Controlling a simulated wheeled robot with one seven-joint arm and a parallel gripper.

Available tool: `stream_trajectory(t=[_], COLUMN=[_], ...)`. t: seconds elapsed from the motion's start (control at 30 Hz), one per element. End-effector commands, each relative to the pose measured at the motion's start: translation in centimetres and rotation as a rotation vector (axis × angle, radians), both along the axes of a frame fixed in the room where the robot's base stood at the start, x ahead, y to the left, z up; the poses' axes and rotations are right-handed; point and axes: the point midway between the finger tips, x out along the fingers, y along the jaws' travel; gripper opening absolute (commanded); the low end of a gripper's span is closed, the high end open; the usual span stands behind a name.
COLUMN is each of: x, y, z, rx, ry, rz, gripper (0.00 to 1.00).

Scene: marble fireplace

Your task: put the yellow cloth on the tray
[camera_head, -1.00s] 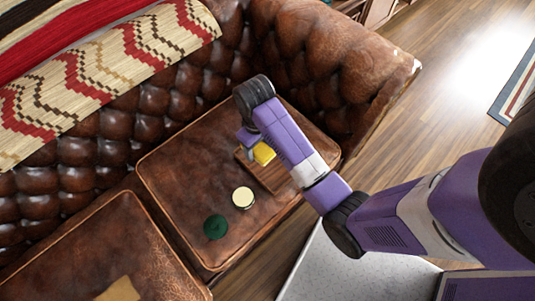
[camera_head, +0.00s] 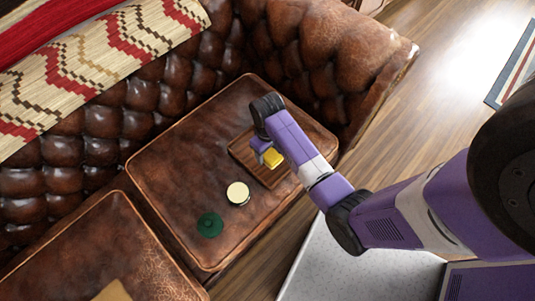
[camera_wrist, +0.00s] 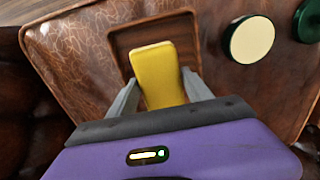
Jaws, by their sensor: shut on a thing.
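The yellow cloth (camera_head: 273,158) is a small folded block. My gripper (camera_head: 266,152) is shut on it, with one grey finger on each side of the cloth (camera_wrist: 158,75) in the wrist view. The tray (camera_head: 245,157) is a brown wooden rectangle lying on the leather sofa seat. The cloth shows over the tray in both views, and the tray's inside (camera_wrist: 128,38) shows past the cloth in the wrist view. I cannot tell whether the cloth touches the tray. My arm hides the tray's right part in the head view.
A round cream-topped item (camera_head: 238,193) and a dark green round item (camera_head: 210,224) sit on the seat cushion (camera_head: 170,165), left of and below the tray. The tufted backrest (camera_head: 120,120) and armrest (camera_head: 340,50) rise behind. A patterned blanket (camera_head: 100,60) lies over the backrest.

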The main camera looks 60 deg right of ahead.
Motion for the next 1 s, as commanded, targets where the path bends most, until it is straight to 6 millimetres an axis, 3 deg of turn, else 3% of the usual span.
stream_trajectory(t=[0.4,0.83,0.87,0.93,1.0], x=[0.0,0.0,0.0,0.0,0.0], y=[0.0,0.0,0.0,0.0,0.0], z=[-4.5,-5.0,-4.9,-4.9,-4.9], rx=[0.0,0.0,0.0,0.0,0.0], ry=[0.0,-0.001,-0.001,-0.001,-0.001], rz=[-0.001,0.0,0.0,0.0,0.0], gripper=[0.2,0.2,0.64,0.78,0.8])
